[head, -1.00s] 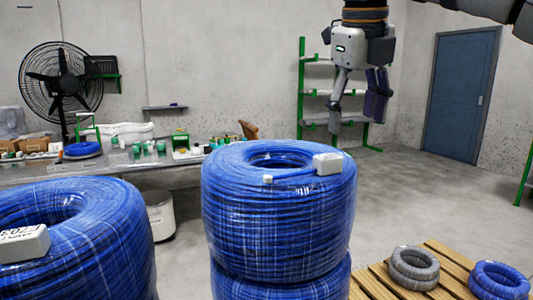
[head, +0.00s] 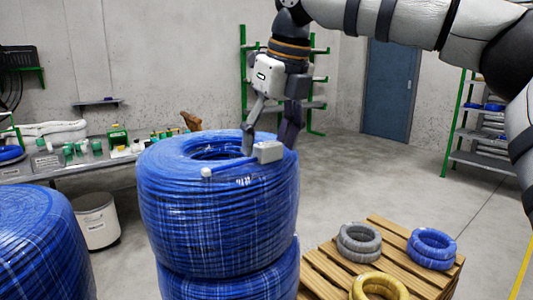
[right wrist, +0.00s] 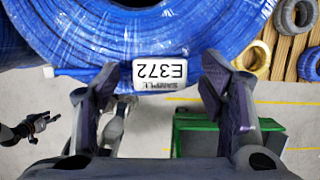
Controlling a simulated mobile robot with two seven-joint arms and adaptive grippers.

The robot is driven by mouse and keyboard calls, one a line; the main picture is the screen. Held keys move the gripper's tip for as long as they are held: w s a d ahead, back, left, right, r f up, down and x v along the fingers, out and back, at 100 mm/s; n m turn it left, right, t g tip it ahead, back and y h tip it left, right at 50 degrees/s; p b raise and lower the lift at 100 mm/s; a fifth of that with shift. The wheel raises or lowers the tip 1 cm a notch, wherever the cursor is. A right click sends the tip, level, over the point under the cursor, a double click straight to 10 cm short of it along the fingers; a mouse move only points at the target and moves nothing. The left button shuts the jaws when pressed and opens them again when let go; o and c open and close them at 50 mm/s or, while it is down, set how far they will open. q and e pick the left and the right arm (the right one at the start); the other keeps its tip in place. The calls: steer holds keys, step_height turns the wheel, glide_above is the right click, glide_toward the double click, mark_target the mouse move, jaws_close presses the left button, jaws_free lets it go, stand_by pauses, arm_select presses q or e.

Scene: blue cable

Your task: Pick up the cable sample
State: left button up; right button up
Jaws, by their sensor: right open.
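The cable sample (head: 268,152) is a short blue cable with a pale tag and a white end. It lies on top of a large blue cable coil (head: 217,220). In the right wrist view its tag (right wrist: 161,74) reads "SAMPLE E372" upside down, with the cable running left from it. My right gripper (head: 268,130) is open and empty at the tag. In the right wrist view its fingers (right wrist: 159,85) stand apart on either side of the tag. My left gripper (right wrist: 40,126) seems to show small at the left there; its jaws are unclear.
Another blue coil (head: 40,245) stands at the left. A wooden pallet (head: 322,268) with grey, blue and yellow coils is at the lower right. A workbench (head: 110,178) with small items and a white bin (head: 97,218) are behind. Open floor lies to the right.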

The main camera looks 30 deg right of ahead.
steer(key=c, duration=1.3)
